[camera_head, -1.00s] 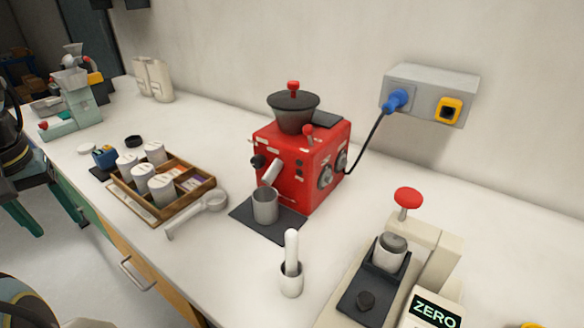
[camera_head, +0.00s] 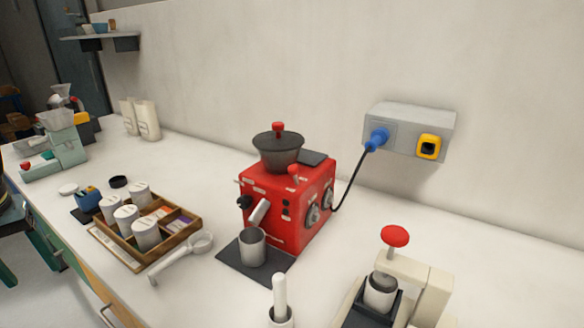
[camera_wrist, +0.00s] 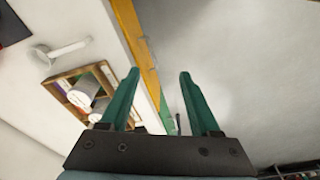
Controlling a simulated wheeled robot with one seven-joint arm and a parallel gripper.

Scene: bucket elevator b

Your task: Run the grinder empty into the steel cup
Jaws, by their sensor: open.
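The red grinder (camera_head: 285,200) stands on the white counter with a dark hopper (camera_head: 278,150) on top, capped by a red knob. Its spout (camera_head: 259,211) slants down over the steel cup (camera_head: 252,248), which stands upright on a dark mat (camera_head: 230,262). A black cord runs from the grinder to a blue plug (camera_head: 377,138) in the grey wall box. My gripper (camera_wrist: 160,80) is open and empty in the wrist view, over the counter's front edge and the floor. It is not visible in the head view. The cup's inside cannot be made out.
A wooden tray (camera_head: 187,240) with white canisters stands left of the grinder, a white scoop (camera_head: 180,258) beside it. A red-knobbed press (camera_head: 395,237) and a white holder with a rod (camera_head: 280,300) stand in front right. A yellow-framed switch (camera_head: 428,147) is on the wall box.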

